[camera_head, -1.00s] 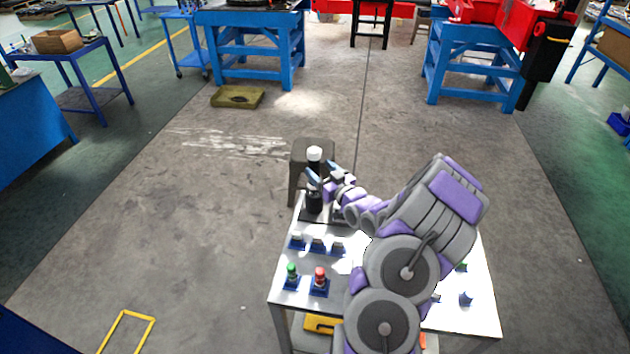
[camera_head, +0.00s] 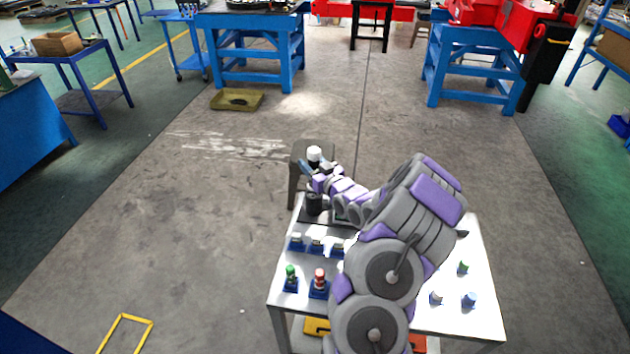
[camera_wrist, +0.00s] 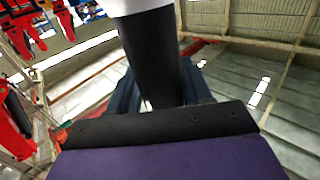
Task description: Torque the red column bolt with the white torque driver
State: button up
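The torque driver has a white top (camera_head: 314,153) and a dark handle, and it stands upright above a black round base (camera_head: 314,203) at the table's far left corner. My gripper (camera_head: 314,168) is at its handle, just under the white top. In the wrist view the black handle (camera_wrist: 155,60) runs between my two blue fingers (camera_wrist: 162,95). The fingers lie close along both sides, but I cannot tell whether they press on it. The red-topped bolt (camera_head: 319,275) stands upright on a blue base at the table's near left.
A green-topped bolt (camera_head: 290,272) stands left of the red one. Several pale-topped pieces (camera_head: 316,243) stand in a row behind them. More small pieces (camera_head: 469,300) stand on the table's right. A dark stool (camera_head: 296,180) stands behind the driver.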

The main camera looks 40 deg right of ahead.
grip_shut()
dwell(0.6)
